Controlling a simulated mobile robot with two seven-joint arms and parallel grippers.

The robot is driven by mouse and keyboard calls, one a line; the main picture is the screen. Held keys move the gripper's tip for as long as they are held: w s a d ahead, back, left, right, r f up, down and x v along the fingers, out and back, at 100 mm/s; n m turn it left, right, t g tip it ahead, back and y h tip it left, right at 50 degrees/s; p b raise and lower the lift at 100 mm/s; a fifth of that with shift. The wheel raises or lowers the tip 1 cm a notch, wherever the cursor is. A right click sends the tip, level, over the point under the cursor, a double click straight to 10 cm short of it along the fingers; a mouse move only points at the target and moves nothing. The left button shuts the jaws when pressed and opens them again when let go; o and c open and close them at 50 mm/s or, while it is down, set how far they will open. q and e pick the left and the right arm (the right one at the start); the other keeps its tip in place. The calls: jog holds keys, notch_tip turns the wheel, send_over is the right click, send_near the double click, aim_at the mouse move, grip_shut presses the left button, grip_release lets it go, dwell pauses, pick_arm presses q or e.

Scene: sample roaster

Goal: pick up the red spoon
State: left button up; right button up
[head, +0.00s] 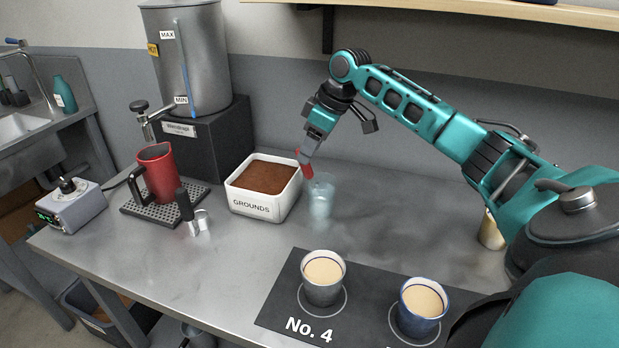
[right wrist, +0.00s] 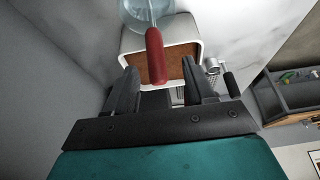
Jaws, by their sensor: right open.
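The red spoon's handle (head: 305,165) shows just below my right gripper (head: 312,146) in the head view. The spoon leans out of a clear glass (head: 321,196) beside the grounds box. In the right wrist view the red handle (right wrist: 156,58) lies just ahead of the fingertips, in line with the gap between them. My right gripper (right wrist: 160,78) is open, and nothing is held in it. The lower end of the spoon is hard to make out in the glass (right wrist: 140,12). My left gripper is not in view.
A white box of coffee grounds (head: 262,207) stands close left of the glass. Two filled cups (head: 323,290) (head: 422,318) sit on a dark mat (head: 290,302) in front. A red jug (head: 157,172) and a steel urn (head: 190,60) stand further left. The counter between is clear.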

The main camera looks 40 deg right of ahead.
aim_at(301, 166)
jog(key=x, duration=0.6)
jog(key=shift+w+d+f+b, duration=0.15)
jog(key=shift+w+f+b, duration=0.1)
jog(key=shift+f+b, duration=0.05)
grip_shut()
